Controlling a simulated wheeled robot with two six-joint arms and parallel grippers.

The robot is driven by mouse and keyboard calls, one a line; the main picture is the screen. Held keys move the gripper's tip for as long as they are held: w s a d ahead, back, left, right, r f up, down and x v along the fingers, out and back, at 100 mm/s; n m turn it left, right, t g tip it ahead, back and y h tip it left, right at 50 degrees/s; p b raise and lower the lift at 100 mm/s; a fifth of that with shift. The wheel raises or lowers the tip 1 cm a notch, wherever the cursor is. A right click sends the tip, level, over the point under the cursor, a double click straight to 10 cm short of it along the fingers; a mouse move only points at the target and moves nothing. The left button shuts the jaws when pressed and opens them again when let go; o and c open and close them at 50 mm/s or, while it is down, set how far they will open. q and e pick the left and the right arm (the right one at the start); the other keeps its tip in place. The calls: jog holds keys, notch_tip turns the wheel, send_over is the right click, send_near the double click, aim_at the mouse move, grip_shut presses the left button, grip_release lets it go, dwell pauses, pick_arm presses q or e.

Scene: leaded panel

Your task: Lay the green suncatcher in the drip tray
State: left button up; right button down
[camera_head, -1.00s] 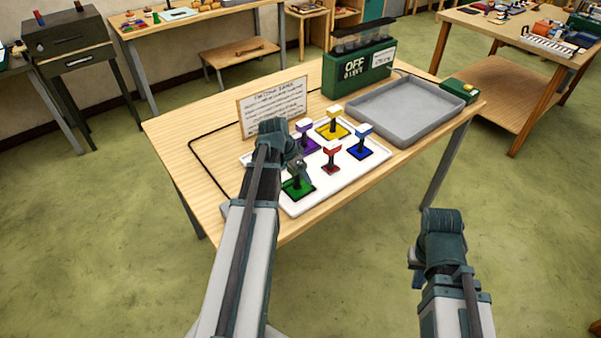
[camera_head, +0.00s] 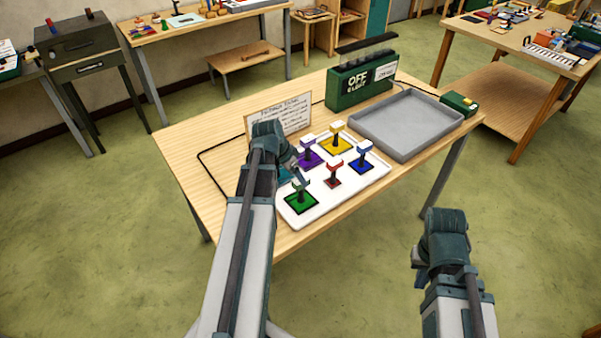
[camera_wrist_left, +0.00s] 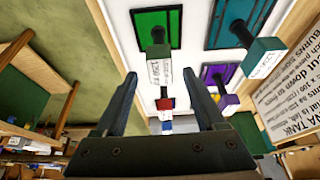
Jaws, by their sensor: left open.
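In the head view the left wrist hangs just behind the green suncatcher and hides part of the teal one. The grey drip tray (camera_head: 407,152) is empty at the table's right. My right gripper (camera_head: 422,278) hangs off the table's front, fingers unclear.
Purple (camera_head: 307,159), yellow (camera_head: 335,143), red (camera_head: 333,181), blue (camera_head: 362,165) and teal (camera_wrist_left: 229,20) suncatchers stand close by on the white tray. A written sign (camera_head: 285,116) stands behind. A green box (camera_head: 362,82) marked OFF stands behind the drip tray.

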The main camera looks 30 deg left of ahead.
pick_arm(q)
jog(key=p+v, duration=0.2)
jog(key=v, duration=0.1)
jog(key=shift+s+r, duration=0.15)
jog(key=shift+r, duration=0.15)
pick_arm(e)
notch_tip(320, 180, up, 3)
jog(key=shift+r, duration=0.2)
pick_arm(q)
jog(key=s+d+g+y, duration=0.1)
jog(key=s+d, duration=0.3)
jog(key=d, duration=0.6)
jog(key=s+d+f+g+y, duration=0.1)
jog(key=s+d, duration=0.3)
jog(key=d, duration=0.7)
jog(key=s+d+g+y, duration=0.1)
jog(key=s+d, duration=0.3)
jog(key=d, duration=0.7)
jog(key=shift+s+f+n+g, duration=0.2)
jog(key=shift+f+n+g, duration=0.1)
jog(key=shift+g, duration=0.4)
jog(key=shift+d, duration=0.1)
